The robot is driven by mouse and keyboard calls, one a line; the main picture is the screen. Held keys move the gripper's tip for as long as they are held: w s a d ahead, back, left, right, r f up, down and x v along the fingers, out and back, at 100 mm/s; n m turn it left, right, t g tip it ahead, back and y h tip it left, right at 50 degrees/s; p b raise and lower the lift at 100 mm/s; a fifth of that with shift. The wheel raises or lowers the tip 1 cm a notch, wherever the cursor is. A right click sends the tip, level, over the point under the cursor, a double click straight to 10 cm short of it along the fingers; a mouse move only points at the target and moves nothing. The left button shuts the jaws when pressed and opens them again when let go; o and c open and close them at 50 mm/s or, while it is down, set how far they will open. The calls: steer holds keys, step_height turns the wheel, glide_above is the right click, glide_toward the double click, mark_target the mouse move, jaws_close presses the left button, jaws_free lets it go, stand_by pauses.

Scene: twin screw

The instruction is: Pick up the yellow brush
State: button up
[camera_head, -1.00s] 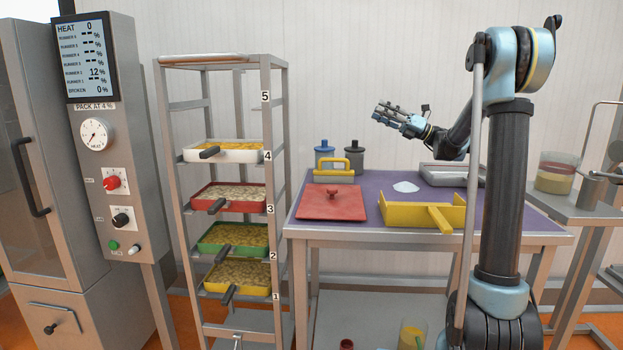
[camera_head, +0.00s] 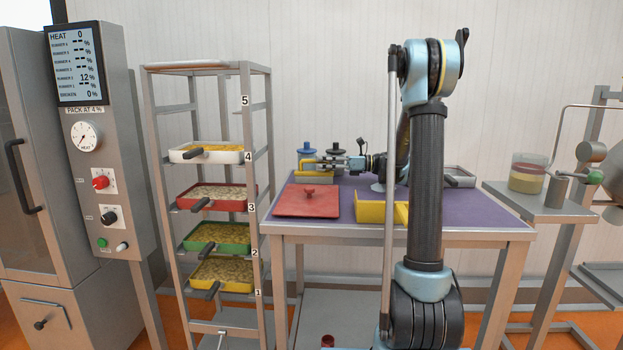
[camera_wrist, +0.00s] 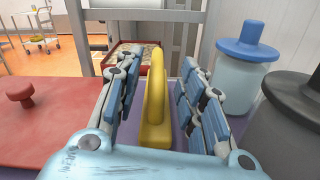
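My gripper (camera_head: 309,163) reaches in from the right at the height of the handle. In the wrist view my gripper (camera_wrist: 158,62) is open, one blue-padded finger on each side of the handle. Gaps show on both sides, so it does not appear to grip the handle.
A blue-lidded jar (camera_wrist: 243,75) and a dark jar (camera_wrist: 297,120) stand close on the right of the fingers. A red board with a knob (camera_head: 308,204) lies in front. A yellow pan (camera_head: 380,209) is partly behind my arm. A tray rack (camera_head: 246,200) stands left.

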mark_target(305, 162)
steer(key=a, duration=0.4)
steer(key=shift+a, duration=0.2)
steer(key=shift+c, duration=0.5)
jaws_close()
